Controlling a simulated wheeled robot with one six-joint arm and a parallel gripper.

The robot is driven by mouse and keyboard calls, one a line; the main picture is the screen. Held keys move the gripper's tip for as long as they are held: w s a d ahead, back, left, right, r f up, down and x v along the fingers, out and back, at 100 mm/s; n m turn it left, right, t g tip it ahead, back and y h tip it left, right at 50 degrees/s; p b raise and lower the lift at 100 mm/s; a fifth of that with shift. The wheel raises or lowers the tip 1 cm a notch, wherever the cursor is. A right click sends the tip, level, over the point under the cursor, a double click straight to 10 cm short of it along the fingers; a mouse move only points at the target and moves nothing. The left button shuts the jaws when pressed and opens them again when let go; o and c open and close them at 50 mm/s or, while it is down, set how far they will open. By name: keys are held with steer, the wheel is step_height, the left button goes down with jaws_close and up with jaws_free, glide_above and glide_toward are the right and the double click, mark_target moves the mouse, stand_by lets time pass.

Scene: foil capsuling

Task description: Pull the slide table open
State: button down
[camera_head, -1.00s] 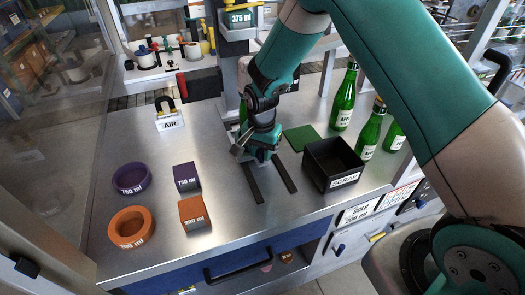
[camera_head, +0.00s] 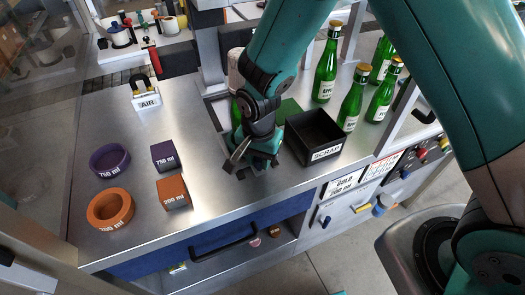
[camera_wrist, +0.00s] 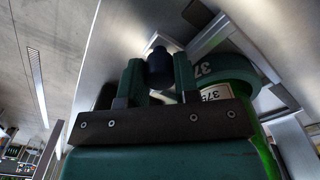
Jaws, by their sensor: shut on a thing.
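My gripper (camera_head: 240,158) is low over the steel worktop, left of the scrap box. In the wrist view its two green fingers (camera_wrist: 158,78) are shut on a dark blue knob (camera_wrist: 158,62). A green bottle (camera_wrist: 262,150) inside a green ring marked 375 (camera_wrist: 232,68) stands just beyond, at the right. In the head view a strip of the green bottle (camera_head: 236,113) shows behind my wrist. The slide table itself is mostly hidden by my arm, and so are the dark rails on the worktop.
The black scrap box (camera_head: 313,136) stands close to the right of my gripper. Several green bottles stand behind it, such as this one (camera_head: 352,100). Purple and orange rings and blocks (camera_head: 173,192) lie on the left. The worktop's front edge has a drawer handle (camera_head: 224,242) below.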

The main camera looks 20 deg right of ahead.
stand_by(0.3)
steer(key=c, duration=0.8)
jaws_free()
steer(key=shift+c, duration=0.2)
steer(key=shift+r, duration=0.1)
step_height(320, 180, up, 8)
steer(key=p, duration=0.6)
steer(key=shift+s+r, duration=0.1)
steer(key=shift+r, duration=0.15)
steer(key=s+d+r+n+y+b, duration=0.2)
steer(key=s+r+n+b, duration=0.3)
steer(key=s, duration=0.4)
steer(key=s+d+r+n+y+b, duration=0.2)
steer(key=s+r+n+b, duration=0.3)
steer(key=s+r+n, duration=0.2)
steer(key=shift+s+n+b, duration=0.4)
steer(key=shift+s+n, duration=0.45)
steer(key=shift+n, duration=0.35)
